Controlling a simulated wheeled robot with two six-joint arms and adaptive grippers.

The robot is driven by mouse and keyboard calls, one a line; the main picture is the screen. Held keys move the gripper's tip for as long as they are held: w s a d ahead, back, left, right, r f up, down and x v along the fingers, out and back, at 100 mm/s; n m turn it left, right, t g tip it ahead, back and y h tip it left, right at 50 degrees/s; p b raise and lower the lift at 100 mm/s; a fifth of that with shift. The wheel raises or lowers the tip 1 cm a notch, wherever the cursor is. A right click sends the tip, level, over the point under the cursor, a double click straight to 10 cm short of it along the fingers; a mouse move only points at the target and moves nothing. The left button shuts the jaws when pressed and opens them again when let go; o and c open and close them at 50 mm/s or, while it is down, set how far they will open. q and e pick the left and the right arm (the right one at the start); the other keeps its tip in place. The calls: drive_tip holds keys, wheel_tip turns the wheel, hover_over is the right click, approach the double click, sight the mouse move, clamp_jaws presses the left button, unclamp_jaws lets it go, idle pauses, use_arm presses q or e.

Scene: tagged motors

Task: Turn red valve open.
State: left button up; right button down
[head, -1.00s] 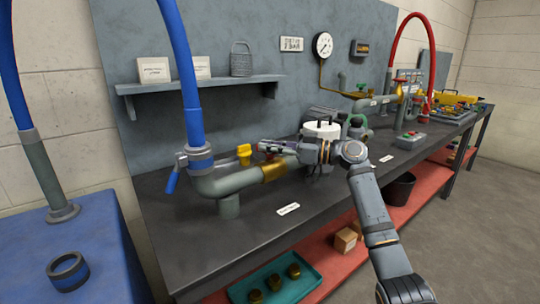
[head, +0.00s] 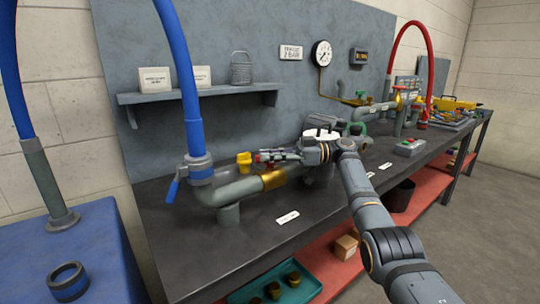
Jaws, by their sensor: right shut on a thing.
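Whether the valve is open or closed cannot be told. A grey pipe (head: 235,190) with a brass section (head: 274,179) runs just below and in front of the gripper. My left gripper is not in view.
A yellow valve handle (head: 244,161) stands close to the left of the fingertips. A blue-handled valve (head: 173,190) and blue hose (head: 180,80) stand farther left. The front of the bench (head: 250,240) is mostly clear.

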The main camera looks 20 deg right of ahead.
drive_tip(key=shift+f, duration=0.1)
drive_tip(key=c, duration=1.4)
unclamp_jaws()
wheel_tip(320, 180, up, 10)
drive_tip(key=shift+r, duration=0.1)
